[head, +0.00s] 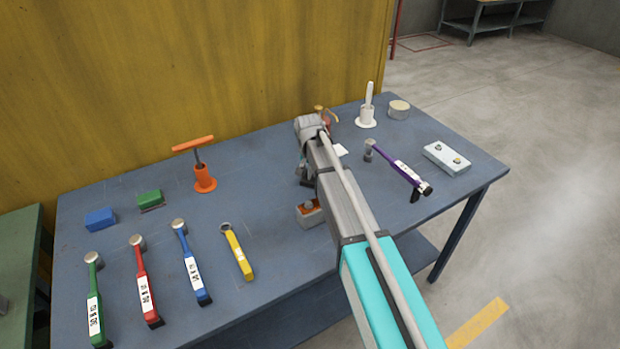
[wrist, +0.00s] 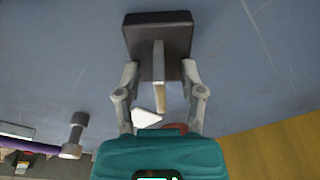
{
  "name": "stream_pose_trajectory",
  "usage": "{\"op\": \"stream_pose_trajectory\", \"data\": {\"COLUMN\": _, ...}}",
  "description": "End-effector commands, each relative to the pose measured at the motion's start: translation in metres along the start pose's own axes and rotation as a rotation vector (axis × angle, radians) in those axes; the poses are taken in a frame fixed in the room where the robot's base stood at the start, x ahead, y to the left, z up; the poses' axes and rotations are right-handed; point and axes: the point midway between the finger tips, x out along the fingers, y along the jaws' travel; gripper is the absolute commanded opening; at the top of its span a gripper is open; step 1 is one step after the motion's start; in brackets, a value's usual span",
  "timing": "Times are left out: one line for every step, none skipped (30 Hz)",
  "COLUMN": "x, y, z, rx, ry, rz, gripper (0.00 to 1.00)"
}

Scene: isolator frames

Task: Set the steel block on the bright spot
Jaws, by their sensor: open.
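The steel block (wrist: 158,38) is a dark grey square block with an upright grey handle (wrist: 158,62), seen in the wrist view. My gripper (wrist: 160,76) is open, with one finger on each side of the handle; I cannot tell whether they touch it. In the head view my gripper (head: 304,172) is over the middle of the table, and my arm hides most of the block. The bright spot appears as a white patch (head: 341,150) on the table just right of my gripper. It also shows in the wrist view (wrist: 146,118), partly covered by my gripper.
An orange-topped box (head: 309,213) with a knob stands close in front of my gripper. A purple hammer (head: 398,167) and a white box (head: 447,158) lie right. A white holder (head: 367,115) stands behind.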

Motion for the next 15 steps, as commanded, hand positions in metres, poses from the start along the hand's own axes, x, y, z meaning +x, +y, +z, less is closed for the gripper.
{"op": "stream_pose_trajectory", "data": {"x": 0.0, "y": -0.0001, "z": 0.0001, "rx": 0.0, "ry": 0.0, "rz": 0.0, "gripper": 0.51}}
{"op": "stream_pose_trajectory", "data": {"x": 0.0, "y": -0.0001, "z": 0.0001, "rx": 0.0, "ry": 0.0, "rz": 0.0, "gripper": 0.5}}
{"op": "stream_pose_trajectory", "data": {"x": 0.0, "y": -0.0002, "z": 0.0001, "rx": 0.0, "ry": 0.0, "rz": 0.0, "gripper": 0.42}}
{"op": "stream_pose_trajectory", "data": {"x": 0.0, "y": -0.0002, "z": 0.0001, "rx": 0.0, "ry": 0.0, "rz": 0.0, "gripper": 0.37}}
{"op": "stream_pose_trajectory", "data": {"x": 0.0, "y": -0.0003, "z": 0.0001, "rx": 0.0, "ry": 0.0, "rz": 0.0, "gripper": 0.31}}
{"op": "stream_pose_trajectory", "data": {"x": 0.0, "y": -0.0003, "z": 0.0001, "rx": 0.0, "ry": 0.0, "rz": 0.0, "gripper": 0.24}}
{"op": "stream_pose_trajectory", "data": {"x": 0.0, "y": -0.0003, "z": 0.0001, "rx": 0.0, "ry": 0.0, "rz": 0.0, "gripper": 0.18}}
{"op": "stream_pose_trajectory", "data": {"x": 0.0, "y": -0.0003, "z": 0.0001, "rx": 0.0, "ry": 0.0, "rz": 0.0, "gripper": 0.12}}
{"op": "stream_pose_trajectory", "data": {"x": 0.0, "y": -0.0003, "z": 0.0001, "rx": 0.0, "ry": 0.0, "rz": 0.0, "gripper": 0.05}}
{"op": "stream_pose_trajectory", "data": {"x": 0.0, "y": -0.0004, "z": 0.0002, "rx": 0.0, "ry": 0.0, "rz": 0.0, "gripper": 0.0}}
{"op": "stream_pose_trajectory", "data": {"x": 0.0, "y": -0.0004, "z": 0.0002, "rx": 0.0, "ry": 0.0, "rz": 0.0, "gripper": 0.0}}
{"op": "stream_pose_trajectory", "data": {"x": 0.0, "y": -0.0004, "z": 0.0002, "rx": 0.0, "ry": 0.0, "rz": 0.0, "gripper": 0.0}}
{"op": "stream_pose_trajectory", "data": {"x": 0.0, "y": -0.0004, "z": 0.0002, "rx": 0.0, "ry": 0.0, "rz": 0.0, "gripper": 0.0}}
{"op": "stream_pose_trajectory", "data": {"x": 0.0, "y": -0.0004, "z": 0.0002, "rx": 0.0, "ry": 0.0, "rz": 0.0, "gripper": 0.0}}
{"op": "stream_pose_trajectory", "data": {"x": 0.0, "y": -0.0004, "z": 0.0002, "rx": 0.0, "ry": 0.0, "rz": 0.0, "gripper": 0.0}}
